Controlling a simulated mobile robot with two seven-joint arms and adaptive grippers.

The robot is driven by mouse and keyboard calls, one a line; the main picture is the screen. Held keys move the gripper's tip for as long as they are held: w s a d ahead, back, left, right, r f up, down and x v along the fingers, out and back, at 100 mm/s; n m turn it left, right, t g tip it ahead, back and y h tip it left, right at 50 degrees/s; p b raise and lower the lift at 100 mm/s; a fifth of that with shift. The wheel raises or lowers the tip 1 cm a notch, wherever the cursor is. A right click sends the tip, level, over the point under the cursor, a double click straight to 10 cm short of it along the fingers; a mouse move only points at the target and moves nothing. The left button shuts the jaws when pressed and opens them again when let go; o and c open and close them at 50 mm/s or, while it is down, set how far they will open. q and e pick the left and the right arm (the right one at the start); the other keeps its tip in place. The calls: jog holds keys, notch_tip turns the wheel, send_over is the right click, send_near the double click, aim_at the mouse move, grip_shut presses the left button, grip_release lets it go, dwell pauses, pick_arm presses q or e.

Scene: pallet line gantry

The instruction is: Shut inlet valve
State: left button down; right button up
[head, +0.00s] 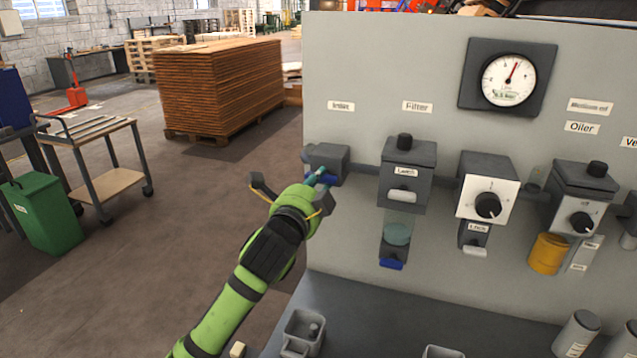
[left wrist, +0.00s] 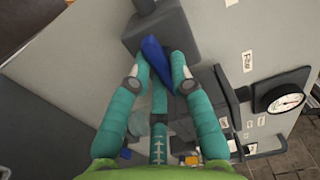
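The inlet valve (head: 330,160) is a dark grey block under the "Inlet" label, at the left end of the panel's pipe line. It also shows at the top of the left wrist view (left wrist: 170,30). Its blue handle (left wrist: 153,52) lies slanted between the teal fingers of my left gripper (left wrist: 161,66). The fingers look closed against the handle's sides, with a third finger below it. In the head view my left gripper (head: 322,178) is at the valve's lower front and hides much of the handle. My right gripper is in neither view.
Right of the valve are the filter unit (head: 407,170), a regulator with a black knob (head: 487,185), and an oiler (head: 583,190). A gauge (head: 508,80) is above. A grey shelf (head: 390,315) with a small bin (head: 303,333) runs below. Open floor lies left.

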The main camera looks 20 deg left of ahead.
pick_arm(q)
jog(key=shift+n, duration=0.3)
jog(key=n+p, duration=0.1)
jog(key=n, duration=0.1)
jog(key=shift+r+n, duration=0.1)
jog(key=shift+n, duration=0.2)
jog(key=n+p, duration=0.2)
jog(key=n, duration=0.3)
jog(key=shift+d, duration=0.15)
jog(key=n+p, duration=0.2)
jog(key=n, duration=0.3)
jog(key=shift+r, duration=0.15)
jog(key=n+p, duration=0.2)
jog(key=n, duration=0.2)
jog(key=shift+n, duration=0.3)
jog(key=c, duration=1.1)
grip_release()
